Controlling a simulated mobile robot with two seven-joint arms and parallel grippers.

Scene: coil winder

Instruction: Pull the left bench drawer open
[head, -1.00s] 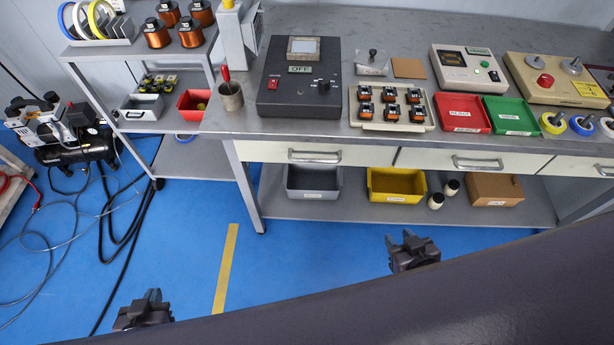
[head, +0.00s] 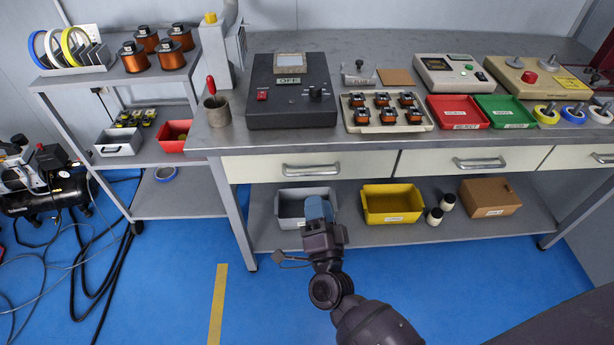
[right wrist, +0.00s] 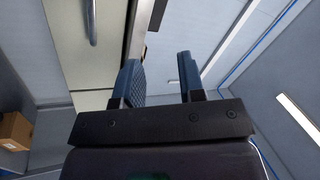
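The left bench drawer (head: 262,168) has a cream front that looks flush with the bench, with a metal bar handle (head: 311,169) at its middle. My right gripper (head: 318,208) is in front of and below that handle, apart from it. In the right wrist view, its two blue fingers (right wrist: 160,76) stand apart with nothing between them. That view also shows a cream drawer front (right wrist: 68,50) with a bar handle (right wrist: 91,22) at upper left, off to the left of the fingers. My left gripper is out of view.
A middle drawer (head: 430,162) is to the right. On the lower shelf are a grey bin (head: 291,210), partly behind my gripper, a yellow bin (head: 392,204) and a cardboard box (head: 490,197). A shelf cart (head: 90,75) stands left. The blue floor ahead is clear.

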